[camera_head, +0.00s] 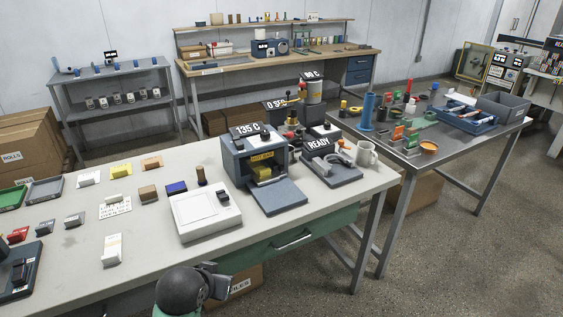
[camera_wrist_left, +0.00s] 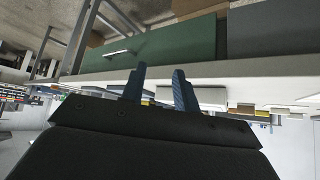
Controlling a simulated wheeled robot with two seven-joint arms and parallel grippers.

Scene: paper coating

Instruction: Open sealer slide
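A dark blue-grey heated unit (camera_head: 253,157) with a "135 C" display stands on the near bench, probably the sealer. Its front is open, with a yellow part (camera_head: 263,173) inside and a flat grey plate (camera_head: 278,196) out in front. I cannot tell which part is the slide. Right of it is a low grey device (camera_head: 330,169) under a "READY" sign. My left gripper (camera_wrist_left: 158,78) is open in the left wrist view, with a clear gap between its blue fingers and nothing held. That view is upside down, facing the bench edge. My right gripper is not in view.
The near bench (camera_head: 150,228) has a green drawer (camera_head: 290,240), also in the wrist view (camera_wrist_left: 165,45). Small blocks and trays cover the left side. My arm shows at bottom.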

